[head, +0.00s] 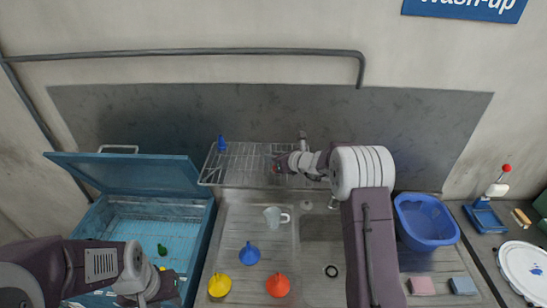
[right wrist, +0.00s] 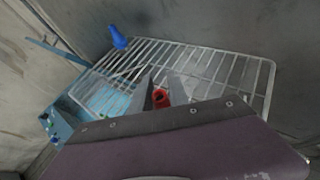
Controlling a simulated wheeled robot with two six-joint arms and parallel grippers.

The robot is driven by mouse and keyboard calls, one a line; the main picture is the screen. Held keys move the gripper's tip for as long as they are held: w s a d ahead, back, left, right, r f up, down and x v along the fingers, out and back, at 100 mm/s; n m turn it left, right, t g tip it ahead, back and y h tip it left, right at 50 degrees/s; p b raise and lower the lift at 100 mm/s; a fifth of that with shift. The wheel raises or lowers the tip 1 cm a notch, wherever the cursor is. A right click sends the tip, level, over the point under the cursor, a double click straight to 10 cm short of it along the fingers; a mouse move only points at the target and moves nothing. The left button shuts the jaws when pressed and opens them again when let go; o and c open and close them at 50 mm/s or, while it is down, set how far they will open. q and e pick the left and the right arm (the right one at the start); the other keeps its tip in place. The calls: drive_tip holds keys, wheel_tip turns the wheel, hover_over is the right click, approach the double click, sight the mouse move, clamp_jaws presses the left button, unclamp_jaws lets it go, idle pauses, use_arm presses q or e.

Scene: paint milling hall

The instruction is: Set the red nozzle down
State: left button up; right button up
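The red nozzle (right wrist: 160,97) sits between the two fingers of my right gripper (right wrist: 160,88), which look shut on it. Its open round end faces the wrist camera. In the head view only a bit of the red nozzle (head: 275,168) shows at the tip of my right gripper (head: 279,163), over the right part of the wire rack (head: 240,174). I cannot tell whether the nozzle touches the wires. A blue nozzle (head: 221,144) stands upright at the rack's left back. My left gripper (head: 145,299) is low at the left, partly cut off, its fingers unclear.
The steel counter holds a clear jug (head: 273,217) and blue (head: 249,254), yellow (head: 219,285) and red (head: 278,285) funnels. An open blue washer (head: 202,240) stands left; a blue basin (head: 426,221) is right. The rack's middle is clear.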

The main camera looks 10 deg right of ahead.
drive_tip(key=shift+o, duration=1.4)
drive_tip(key=shift+s+d, duration=0.1)
drive_tip(key=shift+r+p, duration=0.25)
drive_tip(key=shift+p, duration=0.05)
drive_tip(key=shift+b+v, duration=0.8)
drive_tip(key=shift+v, duration=0.15)
drive_tip(key=b+v, duration=0.2)
drive_tip(key=v, duration=0.8)
drive_tip(key=shift+f, duration=0.15)
